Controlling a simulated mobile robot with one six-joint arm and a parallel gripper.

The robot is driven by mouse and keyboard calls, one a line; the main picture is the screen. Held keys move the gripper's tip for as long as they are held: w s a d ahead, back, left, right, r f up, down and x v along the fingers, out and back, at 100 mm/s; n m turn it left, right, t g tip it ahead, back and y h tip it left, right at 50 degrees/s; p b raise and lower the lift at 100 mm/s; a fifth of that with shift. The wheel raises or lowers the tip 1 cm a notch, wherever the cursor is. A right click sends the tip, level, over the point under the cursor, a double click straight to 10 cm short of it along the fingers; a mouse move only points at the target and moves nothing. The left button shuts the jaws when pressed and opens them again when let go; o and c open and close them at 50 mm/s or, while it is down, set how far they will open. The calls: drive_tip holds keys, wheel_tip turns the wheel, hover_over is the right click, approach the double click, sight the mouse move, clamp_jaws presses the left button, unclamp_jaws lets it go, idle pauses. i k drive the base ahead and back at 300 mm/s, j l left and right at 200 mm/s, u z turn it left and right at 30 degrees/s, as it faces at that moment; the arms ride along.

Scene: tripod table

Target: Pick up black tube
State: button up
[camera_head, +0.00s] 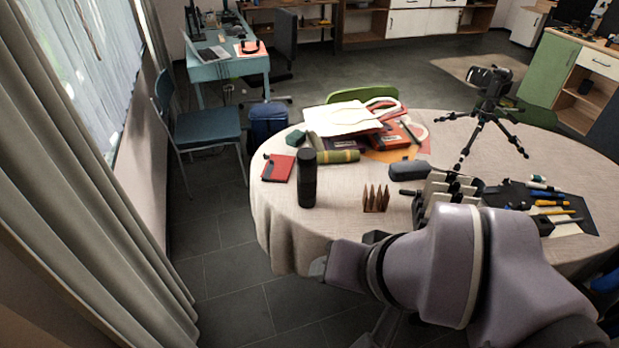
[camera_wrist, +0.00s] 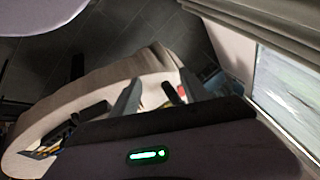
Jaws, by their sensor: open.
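The black tube (camera_head: 307,178) stands upright near the left front edge of the round table (camera_head: 285,232). My gripper (camera_head: 408,206) is to the right of the tube, over the front part of the table, partly hidden by my arm. It is apart from the tube, with the small brown pointed object between them in the picture. In the wrist view my gripper (camera_wrist: 160,78) has its two fingers spread with nothing held. A dark cylinder (camera_wrist: 172,93) between the fingers, farther off, looks like the tube, though it is small and dim.
Close to the tube are a red notebook (camera_head: 278,168), a green-yellow roll (camera_head: 337,156) and the brown pointed object (camera_head: 376,199). A dark case (camera_head: 408,170) lies behind my gripper. A camera tripod (camera_head: 487,113) and pens (camera_head: 552,203) are right.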

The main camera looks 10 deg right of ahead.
sight(307, 175)
drive_tip(key=i+j+z, duration=0.2)
drive_tip(key=i+z, duration=0.2)
drive_tip(key=i, duration=0.2)
drive_tip(key=i+j+z, duration=0.25)
drive_tip(key=j, duration=0.3)
drive_tip(key=i+j+z, duration=0.25)
drive_tip(key=j, duration=0.4)
drive_tip(key=i, duration=0.1)
